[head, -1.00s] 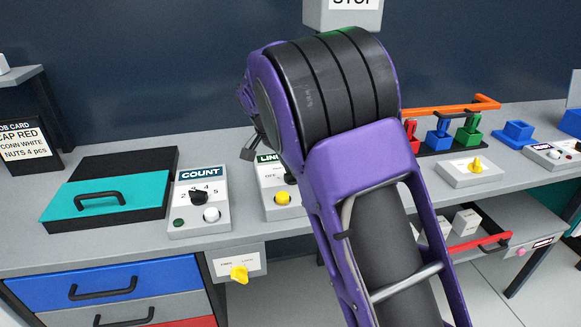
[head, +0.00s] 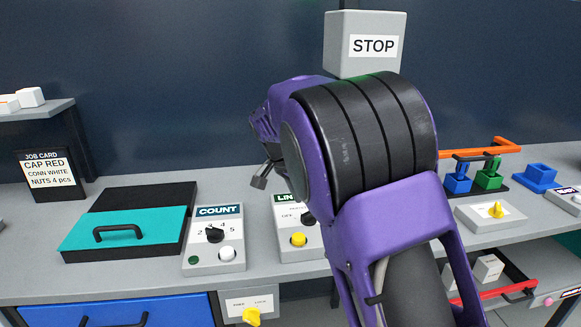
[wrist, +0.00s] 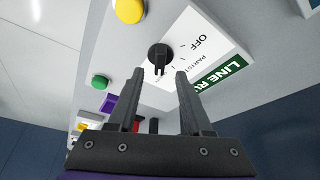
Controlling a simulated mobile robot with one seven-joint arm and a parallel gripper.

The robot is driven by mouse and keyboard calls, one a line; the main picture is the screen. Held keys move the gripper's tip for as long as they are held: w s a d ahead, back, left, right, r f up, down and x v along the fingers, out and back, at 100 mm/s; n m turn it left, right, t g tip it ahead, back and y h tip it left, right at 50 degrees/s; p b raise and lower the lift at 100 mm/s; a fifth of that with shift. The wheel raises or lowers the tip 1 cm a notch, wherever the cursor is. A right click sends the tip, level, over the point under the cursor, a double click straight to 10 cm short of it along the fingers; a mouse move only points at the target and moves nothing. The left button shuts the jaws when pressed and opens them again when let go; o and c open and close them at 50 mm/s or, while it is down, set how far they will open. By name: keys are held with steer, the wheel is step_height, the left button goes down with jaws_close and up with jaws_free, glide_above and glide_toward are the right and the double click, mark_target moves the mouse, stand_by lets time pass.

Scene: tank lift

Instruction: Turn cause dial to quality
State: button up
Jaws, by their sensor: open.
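The panel labelled "LINE R…" (head: 284,199) stands on the bench, partly hidden behind my arm in the head view. The wrist view shows its black dial (wrist: 158,53), with the words "OFF" and what looks like "PARTS" beside it. I cannot read "quality" or "cause" anywhere. My gripper (wrist: 159,74) is open, its two fingers apart, with the dial showing between and just beyond the fingertips. I cannot tell whether they touch it. In the head view my gripper (head: 262,180) shows small, above and left of the panel.
A yellow button (head: 298,240) is on the same panel. The COUNT panel (head: 219,211) stands close on its left, then a teal-lidded box (head: 120,230). A STOP box (head: 366,45) is on the wall. Blue and green holders (head: 488,177) are at right.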

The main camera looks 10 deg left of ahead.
steer(key=p+v, duration=0.1)
steer(key=v, duration=1.2)
steer(key=shift+r+p, duration=0.2)
steer(key=shift+p, duration=0.1)
steer(key=shift+r, duration=0.1)
